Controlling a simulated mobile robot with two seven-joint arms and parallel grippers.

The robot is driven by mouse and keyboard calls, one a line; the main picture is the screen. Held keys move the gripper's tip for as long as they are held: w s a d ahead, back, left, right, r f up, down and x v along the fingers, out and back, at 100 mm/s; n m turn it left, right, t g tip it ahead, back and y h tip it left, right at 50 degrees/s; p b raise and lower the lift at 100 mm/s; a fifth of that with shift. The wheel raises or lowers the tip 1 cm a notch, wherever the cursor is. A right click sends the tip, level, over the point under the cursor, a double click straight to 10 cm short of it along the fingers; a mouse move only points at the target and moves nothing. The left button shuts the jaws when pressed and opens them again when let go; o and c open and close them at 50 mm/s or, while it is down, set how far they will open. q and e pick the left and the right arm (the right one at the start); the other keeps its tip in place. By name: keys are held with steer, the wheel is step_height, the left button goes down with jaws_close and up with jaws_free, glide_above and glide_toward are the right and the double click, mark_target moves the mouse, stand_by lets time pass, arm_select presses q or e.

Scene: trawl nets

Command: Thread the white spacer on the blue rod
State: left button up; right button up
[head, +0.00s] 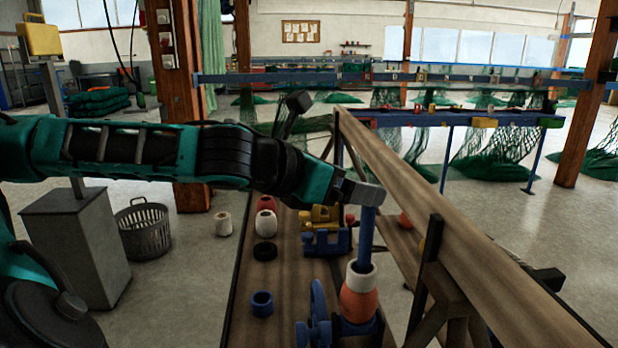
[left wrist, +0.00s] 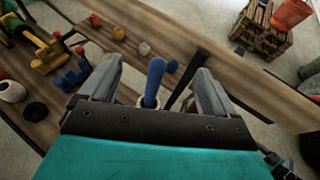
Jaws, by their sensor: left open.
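The blue rod (head: 366,232) stands upright near the bench's right side, and its upper part shows in the left wrist view (left wrist: 154,78). A white spacer (head: 361,276) is around the rod, low down, on top of an orange-red piece (head: 358,303) also on the rod. In the left wrist view the spacer is mostly hidden behind the gripper body. My left gripper (head: 360,192) is at the rod's top, above and apart from the spacer. In the left wrist view its jaws (left wrist: 157,66) are open, one each side of the rod. My right gripper is out of view.
On the bench (head: 250,325) lie a blue ring (head: 262,304), a black ring (head: 265,252), a white float (head: 265,225) and a yellow piece (head: 320,217). A long wooden beam (head: 440,200) runs close on the right.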

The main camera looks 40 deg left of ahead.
arm_select(q)
steer(key=b+v, duration=0.2)
steer(key=v, duration=0.5)
steer(key=shift+s, duration=0.2)
steer(key=shift+s, duration=0.1)
stand_by(1.2)
